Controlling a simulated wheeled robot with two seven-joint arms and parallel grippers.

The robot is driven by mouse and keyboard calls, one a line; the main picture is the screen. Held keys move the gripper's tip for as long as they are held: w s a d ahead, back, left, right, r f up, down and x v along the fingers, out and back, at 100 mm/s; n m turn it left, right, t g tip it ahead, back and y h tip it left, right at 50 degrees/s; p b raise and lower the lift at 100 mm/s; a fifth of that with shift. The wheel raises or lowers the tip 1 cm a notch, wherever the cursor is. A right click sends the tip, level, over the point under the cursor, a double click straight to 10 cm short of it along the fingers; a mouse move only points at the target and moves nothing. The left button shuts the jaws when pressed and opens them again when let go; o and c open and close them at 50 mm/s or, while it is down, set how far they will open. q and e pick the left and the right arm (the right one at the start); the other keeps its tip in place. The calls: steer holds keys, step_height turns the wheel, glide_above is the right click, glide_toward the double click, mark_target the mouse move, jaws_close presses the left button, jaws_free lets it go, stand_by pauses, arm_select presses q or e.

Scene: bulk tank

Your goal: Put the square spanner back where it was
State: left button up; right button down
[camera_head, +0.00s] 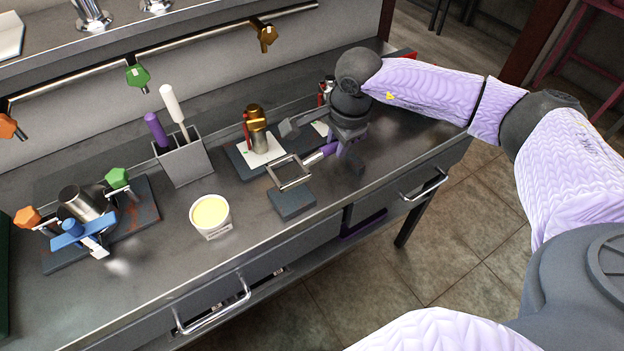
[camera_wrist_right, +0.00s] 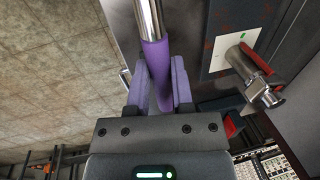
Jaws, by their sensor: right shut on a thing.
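The square spanner (camera_head: 290,173) has an open square metal frame and a purple handle. In the head view its frame hangs over the counter, apart from my fingers, pointing left. My right gripper (camera_head: 343,151) is shut on the purple handle. In the right wrist view the handle (camera_wrist_right: 155,65) runs between the two purple fingers of my right gripper (camera_wrist_right: 160,88), with the metal shaft beyond. A dark square block (camera_head: 292,204) lies on the counter just below and in front of the frame. My left gripper is not in view.
A brass valve (camera_head: 256,128) on a plate stands behind the spanner. A grey holder (camera_head: 182,160) with purple and white handles is left of it. A cup of yellow stuff (camera_head: 211,216) stands near the counter's front edge. A blue-handled fitting (camera_head: 80,232) is at far left.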

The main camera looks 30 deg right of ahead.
step_height(320, 180, down, 6)
steer(key=shift+f+b, duration=0.15)
steer(key=shift+b, duration=0.45)
steer(key=shift+f, duration=0.15)
steer(key=c, duration=0.5)
jaws_free()
